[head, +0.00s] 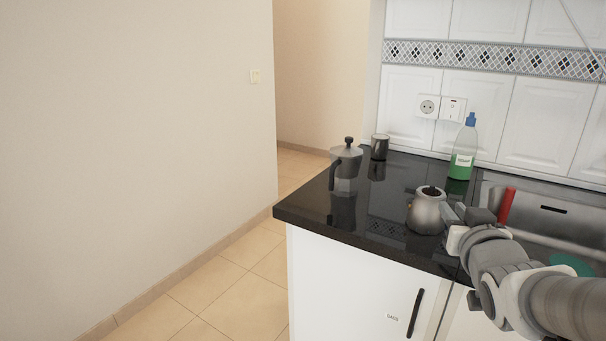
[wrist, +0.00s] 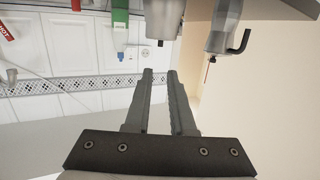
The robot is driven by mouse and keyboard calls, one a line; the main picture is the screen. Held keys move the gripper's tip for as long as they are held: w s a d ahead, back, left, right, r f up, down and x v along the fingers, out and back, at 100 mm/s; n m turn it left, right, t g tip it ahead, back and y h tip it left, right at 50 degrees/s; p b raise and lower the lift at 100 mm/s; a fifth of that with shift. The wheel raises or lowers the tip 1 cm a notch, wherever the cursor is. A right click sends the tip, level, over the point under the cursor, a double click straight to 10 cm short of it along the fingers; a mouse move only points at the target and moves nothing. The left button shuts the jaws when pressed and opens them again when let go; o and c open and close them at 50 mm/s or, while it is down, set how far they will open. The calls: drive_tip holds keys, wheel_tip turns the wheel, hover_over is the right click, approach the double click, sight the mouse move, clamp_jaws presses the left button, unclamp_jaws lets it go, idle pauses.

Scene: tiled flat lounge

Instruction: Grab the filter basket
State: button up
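In the head view a silver moka pot base (head: 426,214) stands upright on the black worktop. Its top (head: 431,192) is dark; this looks like the filter basket seated in it, but its rim is too small to make out. My gripper (head: 453,214) is just right of the base at about its height; contact cannot be told. In the wrist view, which is upside down, the base (wrist: 159,18) is beyond the fingertips, with a dark part (wrist: 160,42) at its top. My gripper (wrist: 160,76) is open, with a narrow empty gap between its fingers.
The moka pot's upper part (head: 347,168) with black handle stands behind left. A red object (head: 507,204) and the sink (head: 550,215) are right. The worktop's front left is clear.

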sight(433, 189)
drive_tip(key=x, duration=0.8)
drive_tip(key=f+x, duration=0.1)
drive_tip(key=x, duration=0.3)
drive_tip(key=shift+p, duration=0.3)
drive_tip(key=shift+w+d, duration=0.1)
drive_tip(key=shift+w, duration=0.4)
clamp_jaws()
idle(0.8)
